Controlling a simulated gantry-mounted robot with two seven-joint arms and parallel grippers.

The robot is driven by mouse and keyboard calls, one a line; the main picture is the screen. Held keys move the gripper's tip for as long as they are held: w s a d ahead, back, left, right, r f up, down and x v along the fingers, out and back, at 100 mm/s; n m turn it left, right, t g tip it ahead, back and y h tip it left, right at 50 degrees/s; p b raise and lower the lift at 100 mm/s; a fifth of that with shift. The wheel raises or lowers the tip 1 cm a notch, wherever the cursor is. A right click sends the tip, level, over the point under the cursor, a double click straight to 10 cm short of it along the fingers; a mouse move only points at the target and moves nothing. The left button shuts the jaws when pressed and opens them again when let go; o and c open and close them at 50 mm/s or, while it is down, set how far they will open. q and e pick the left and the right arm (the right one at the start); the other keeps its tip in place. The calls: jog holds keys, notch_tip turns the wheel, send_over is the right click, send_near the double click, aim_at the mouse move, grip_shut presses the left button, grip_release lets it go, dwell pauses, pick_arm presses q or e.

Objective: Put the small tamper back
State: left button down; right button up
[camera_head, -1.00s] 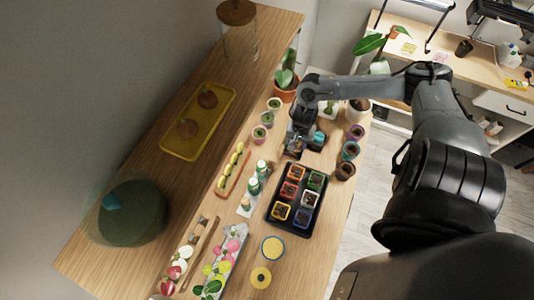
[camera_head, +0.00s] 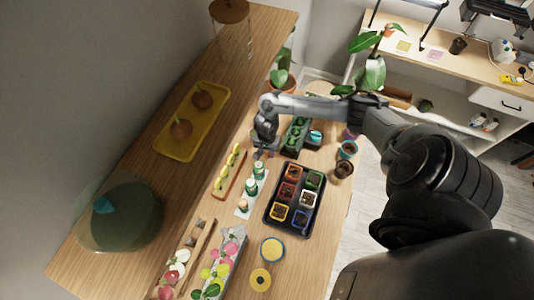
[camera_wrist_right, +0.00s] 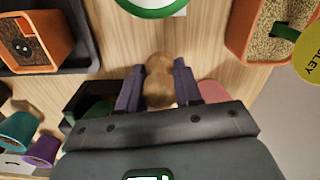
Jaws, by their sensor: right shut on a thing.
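My right gripper (camera_head: 261,152) is at the far end of a white strip (camera_head: 240,213), over the bench between the orange seed tray and the black pot tray. It is shut on the small tamper. In the right wrist view the tamper's tan, rounded wooden part (camera_wrist_right: 158,86) shows between the two fingers (camera_wrist_right: 158,72). Its lower end is hidden there, and I cannot tell whether it touches the bench. Green-and-white round pieces (camera_head: 250,187) stand on the strip. A green-ringed white piece (camera_wrist_right: 152,5) is just ahead in the right wrist view. My left gripper is not in view.
A black tray (camera_head: 268,217) of coloured square pots stands right of the strip. A narrow orange tray (camera_head: 221,196) with yellow labels lies to its left. Small round pots (camera_head: 344,168) line the bench's right edge. A dark tray of green plants (camera_head: 295,136) is beside my gripper.

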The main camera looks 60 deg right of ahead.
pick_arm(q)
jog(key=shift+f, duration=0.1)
pick_arm(e)
jog(key=shift+f, duration=1)
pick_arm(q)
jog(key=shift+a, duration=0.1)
pick_arm(e)
jog(key=shift+f, duration=0.1)
jog(key=o, duration=1)
jog(key=shift+o, duration=0.2)
